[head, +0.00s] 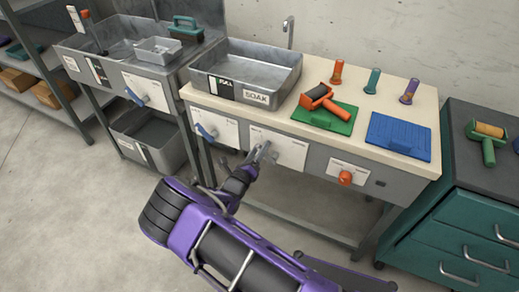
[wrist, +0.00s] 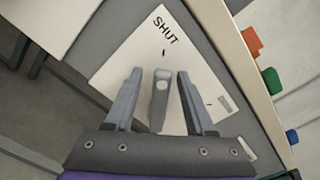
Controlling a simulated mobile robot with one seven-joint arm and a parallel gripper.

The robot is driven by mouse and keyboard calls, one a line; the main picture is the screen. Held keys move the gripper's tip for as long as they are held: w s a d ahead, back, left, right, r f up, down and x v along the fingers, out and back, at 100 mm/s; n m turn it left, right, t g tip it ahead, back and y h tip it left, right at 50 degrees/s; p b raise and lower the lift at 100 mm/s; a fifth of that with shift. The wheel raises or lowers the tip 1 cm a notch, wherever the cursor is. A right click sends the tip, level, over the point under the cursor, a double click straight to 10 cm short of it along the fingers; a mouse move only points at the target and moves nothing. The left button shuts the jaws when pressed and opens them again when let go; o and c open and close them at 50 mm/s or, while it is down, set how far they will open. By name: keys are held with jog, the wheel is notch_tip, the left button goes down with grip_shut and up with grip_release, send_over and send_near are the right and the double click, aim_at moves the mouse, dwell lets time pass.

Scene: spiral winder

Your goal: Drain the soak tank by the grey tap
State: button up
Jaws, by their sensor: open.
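The soak tank (head: 285,92) is a grey metal basin on the workbench, labelled SOAK and FULL on its front wall. The grey tap (head: 262,151) sits on a white plate (head: 290,152) on the bench front. In the wrist view the grey tap lever (wrist: 160,98) lies between the two fingers, with the word SHUT on the plate beyond its end. My gripper (wrist: 159,74) is open, one finger on each side of the lever. In the head view my gripper (head: 251,165) is at the tap and partly hides it. I cannot tell whether a finger touches the lever.
A blue tap (head: 206,131) is left of the grey one, and an orange knob (head: 346,178) is to the right. Another basin (head: 120,70) with a blue tap (head: 136,96) stands farther left. Green and blue boards and several spools are on the bench. Teal drawers (head: 460,225) stand right.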

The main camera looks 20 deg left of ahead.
jog(key=s+a+p, duration=0.1)
jog(key=s, duration=1.6)
jog(key=shift+s+a, duration=0.15)
jog(key=shift+s, duration=0.05)
jog(key=shift+w+r, duration=0.1)
dwell(0.3)
